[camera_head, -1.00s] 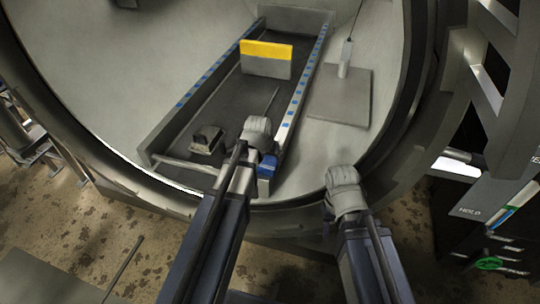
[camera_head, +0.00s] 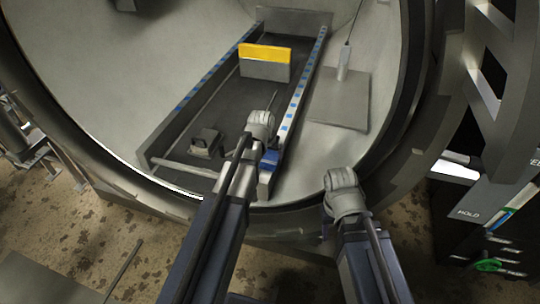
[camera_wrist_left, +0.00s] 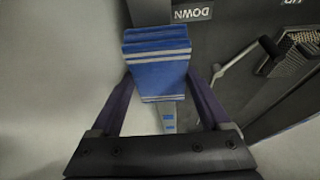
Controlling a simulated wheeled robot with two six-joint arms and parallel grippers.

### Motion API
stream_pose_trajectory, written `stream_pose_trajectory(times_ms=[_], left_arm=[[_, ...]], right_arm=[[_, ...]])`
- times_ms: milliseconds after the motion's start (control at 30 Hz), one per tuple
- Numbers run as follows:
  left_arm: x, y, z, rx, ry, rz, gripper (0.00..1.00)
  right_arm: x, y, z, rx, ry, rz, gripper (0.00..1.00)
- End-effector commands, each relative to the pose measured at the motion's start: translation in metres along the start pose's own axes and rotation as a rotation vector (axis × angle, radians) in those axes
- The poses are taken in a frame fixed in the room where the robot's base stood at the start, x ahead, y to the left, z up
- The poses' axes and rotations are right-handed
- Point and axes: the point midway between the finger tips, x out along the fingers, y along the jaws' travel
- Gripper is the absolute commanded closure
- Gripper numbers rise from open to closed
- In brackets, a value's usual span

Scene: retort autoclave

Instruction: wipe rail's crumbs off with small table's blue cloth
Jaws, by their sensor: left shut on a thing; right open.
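The blue cloth (camera_head: 270,159) is a folded block with pale stripes, also seen in the left wrist view (camera_wrist_left: 158,70). My left gripper (camera_head: 263,146) is shut on it, with a finger on each side in the wrist view. The cloth is at the near end of the right-hand rail (camera_head: 298,100), a pale strip with blue squares inside the round chamber. Part of this rail shows below the cloth in the wrist view (camera_wrist_left: 168,120). I cannot tell whether the cloth touches it. No crumbs can be made out. My right gripper (camera_head: 341,180) is open and empty at the chamber's front rim.
A second rail (camera_head: 205,82) runs along the left side of the dark tray floor (camera_head: 205,120). A yellow-topped grey block (camera_head: 266,62) stands between the rails. A small dark block (camera_head: 206,142) is near the front. A grey plate (camera_head: 340,98) lies right of the rail.

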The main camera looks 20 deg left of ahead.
Motion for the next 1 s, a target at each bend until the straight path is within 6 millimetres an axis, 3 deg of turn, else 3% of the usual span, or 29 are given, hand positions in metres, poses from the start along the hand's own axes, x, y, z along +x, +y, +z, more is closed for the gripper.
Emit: stream_pose_trajectory(times_ms=[500,767,1000], left_arm=[[0.017,-0.001,-0.033,0.000,0.000,0.000,0.64],[0.018,-0.001,-0.036,0.000,0.000,0.000,0.64],[0.024,-0.002,-0.051,0.001,0.000,0.000,0.64]], right_arm=[[0.003,0.000,0.000,0.000,0.000,0.000,0.50],[0.003,0.000,0.000,0.000,0.000,0.000,0.50],[0.002,0.000,0.000,0.000,0.000,0.000,0.50]])
